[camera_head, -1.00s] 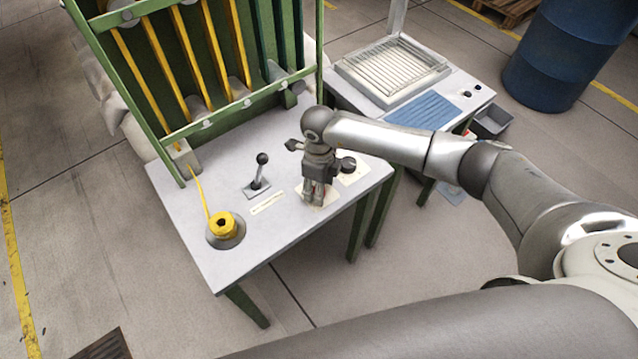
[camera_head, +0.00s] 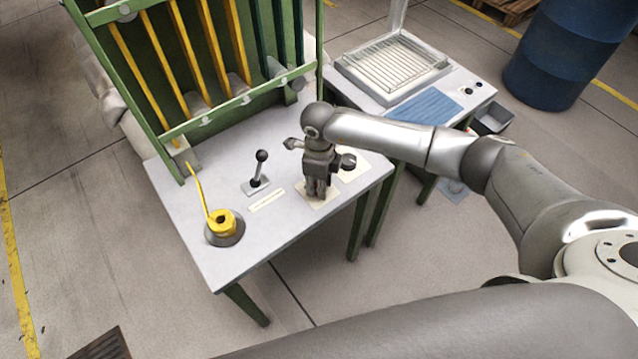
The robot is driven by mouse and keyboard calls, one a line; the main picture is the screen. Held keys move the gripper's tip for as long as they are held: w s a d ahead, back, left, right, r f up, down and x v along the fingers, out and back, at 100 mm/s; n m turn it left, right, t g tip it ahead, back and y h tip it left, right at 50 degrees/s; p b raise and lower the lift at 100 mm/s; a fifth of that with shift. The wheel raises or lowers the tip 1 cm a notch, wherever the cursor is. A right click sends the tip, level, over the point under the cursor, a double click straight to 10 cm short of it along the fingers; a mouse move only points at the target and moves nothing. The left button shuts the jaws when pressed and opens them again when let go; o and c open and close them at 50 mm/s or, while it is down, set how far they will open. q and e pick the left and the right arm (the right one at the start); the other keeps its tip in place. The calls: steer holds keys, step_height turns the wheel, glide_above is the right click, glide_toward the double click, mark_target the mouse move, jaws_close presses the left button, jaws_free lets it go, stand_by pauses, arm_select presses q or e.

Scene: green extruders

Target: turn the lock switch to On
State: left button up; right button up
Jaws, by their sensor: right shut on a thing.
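My right gripper (camera_head: 317,190) points down at the right part of the grey table top (camera_head: 300,231). Its fingers are shut at a pale plate (camera_head: 330,201) on the table. The lock switch itself is hidden behind the fingers, so I cannot tell its position. My left gripper is not in view.
A black-knobbed lever (camera_head: 259,172) stands left of the gripper, beside a pale label strip (camera_head: 267,200). The green rack (camera_head: 215,120) rises behind. A second table with a wire-grid tray (camera_head: 395,66) stands at the right.

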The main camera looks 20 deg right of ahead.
steer(key=n+b, duration=0.8)
steer(key=b, duration=0.1)
steer(key=shift+f+b, duration=0.2)
steer(key=shift+b, duration=0.2)
steer(key=shift+r+n+b, duration=0.25)
steer(key=shift+n+b, duration=1.25)
steer(key=shift+n, duration=0.1)
steer(key=o, duration=1.1)
steer(key=shift+c, duration=0.2)
steer(key=shift+r, duration=0.1)
step_height(320, 180, up, 12)
